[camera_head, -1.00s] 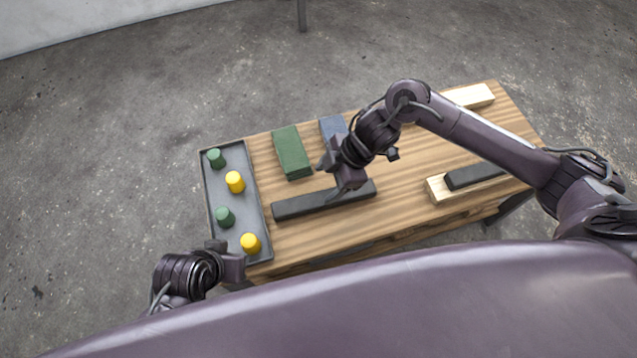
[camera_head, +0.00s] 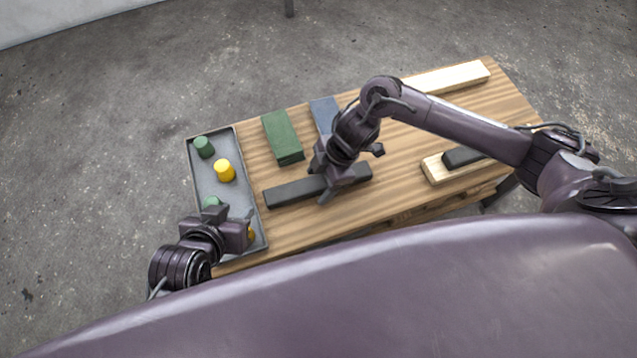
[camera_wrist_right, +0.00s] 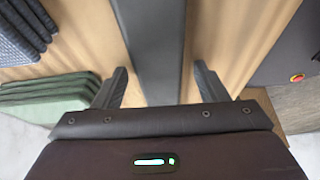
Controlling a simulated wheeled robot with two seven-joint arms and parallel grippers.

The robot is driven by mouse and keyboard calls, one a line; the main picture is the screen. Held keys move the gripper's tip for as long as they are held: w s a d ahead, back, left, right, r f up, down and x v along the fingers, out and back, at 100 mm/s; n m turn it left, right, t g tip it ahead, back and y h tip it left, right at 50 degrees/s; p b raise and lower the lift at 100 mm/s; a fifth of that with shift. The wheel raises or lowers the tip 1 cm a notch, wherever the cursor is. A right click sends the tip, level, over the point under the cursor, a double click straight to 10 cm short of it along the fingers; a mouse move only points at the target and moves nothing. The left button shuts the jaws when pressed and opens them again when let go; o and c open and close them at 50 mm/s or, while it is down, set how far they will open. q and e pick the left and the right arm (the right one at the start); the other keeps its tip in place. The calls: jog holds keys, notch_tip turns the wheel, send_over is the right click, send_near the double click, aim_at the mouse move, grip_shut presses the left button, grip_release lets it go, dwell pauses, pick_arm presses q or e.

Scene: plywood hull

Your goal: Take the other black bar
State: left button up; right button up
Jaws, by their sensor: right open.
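A long black bar (camera_head: 285,192) lies on the wooden table, in front of the green and blue blocks. My right gripper (camera_head: 325,183) is over its right part, open, with one finger on each side. In the right wrist view the bar (camera_wrist_right: 152,40) runs between the two spread fingers (camera_wrist_right: 160,85), with a gap on both sides. Another black bar (camera_head: 462,157) lies on a pale wooden block at the right, partly hidden by my right arm. My left gripper (camera_head: 240,232) is over the near end of the grey tray; its jaw opening is unclear.
The grey tray (camera_head: 232,205) at the table's left holds green and yellow pegs, some hidden by my left gripper. A green block (camera_head: 282,138) and a blue block (camera_head: 324,112) lie behind the bar. A pale strip (camera_head: 450,78) lies at the back right.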

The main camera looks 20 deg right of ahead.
jog(key=c, duration=1.2)
jog(key=shift+c, duration=0.9)
jog(key=shift+w+r, duration=0.1)
jog(key=shift+r, duration=0.1)
